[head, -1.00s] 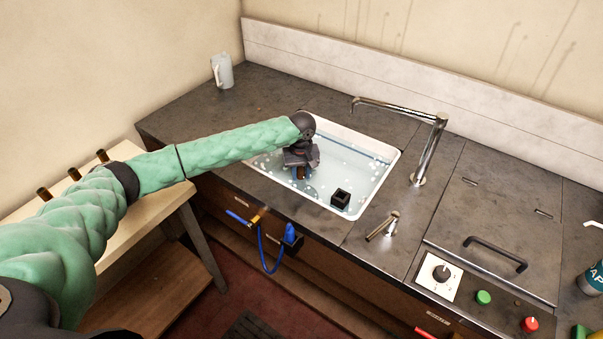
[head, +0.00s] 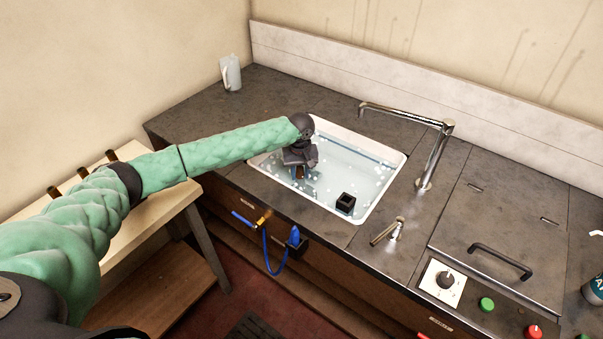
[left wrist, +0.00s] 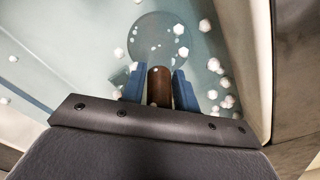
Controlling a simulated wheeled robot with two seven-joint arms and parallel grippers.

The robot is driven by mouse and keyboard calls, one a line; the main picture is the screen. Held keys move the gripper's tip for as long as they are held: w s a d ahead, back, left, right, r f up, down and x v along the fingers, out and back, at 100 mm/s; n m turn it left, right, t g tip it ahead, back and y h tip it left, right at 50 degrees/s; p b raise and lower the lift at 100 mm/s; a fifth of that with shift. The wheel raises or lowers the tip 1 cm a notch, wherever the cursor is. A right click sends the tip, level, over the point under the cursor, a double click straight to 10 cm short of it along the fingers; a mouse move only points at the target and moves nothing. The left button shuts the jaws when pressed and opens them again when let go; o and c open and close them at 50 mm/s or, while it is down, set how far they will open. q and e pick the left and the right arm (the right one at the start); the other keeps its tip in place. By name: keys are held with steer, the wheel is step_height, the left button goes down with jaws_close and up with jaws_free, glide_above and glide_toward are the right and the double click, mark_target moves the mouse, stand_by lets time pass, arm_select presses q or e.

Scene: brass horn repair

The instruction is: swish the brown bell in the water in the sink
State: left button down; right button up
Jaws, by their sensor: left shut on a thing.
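The white sink (head: 391,188) is set in the dark counter and holds pale water (head: 350,173) with white suds on it. My left gripper (head: 297,174) reaches down into the sink near its left side. In the left wrist view its blue fingers (left wrist: 160,92) are shut on the brown bell (left wrist: 159,86), of which a brown tube-like part shows between them. A round see-through shape (left wrist: 160,38) lies in the water just past the bell. How deep the bell sits is hard to tell. My right gripper is not in view.
A small black block (head: 345,203) is in the sink's near right part. A chrome faucet (head: 432,160) stands right of the sink, with a short lever (head: 388,232) nearer the front. A blue hose (head: 268,252) hangs at the counter front. A mug (head: 231,73) stands at the back left.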

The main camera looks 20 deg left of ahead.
arm_select(q)
steer(key=shift+d, duration=0.2)
steer(key=shift+s+d+p, duration=0.25)
steer(key=shift+d+p, duration=0.15)
steer(key=shift+d, duration=0.2)
steer(key=shift+s+d+p, duration=0.25)
steer(key=shift+d+p, duration=0.15)
steer(key=shift+d, duration=0.15)
steer(key=shift+w+a, duration=0.1)
steer(key=shift+a, duration=0.15)
steer(key=shift+w+a+p, duration=0.2)
steer(key=shift+a, duration=0.35)
steer(key=shift+w+a+p, duration=0.2)
steer(key=shift+a, duration=0.35)
steer(key=shift+r, duration=0.1)
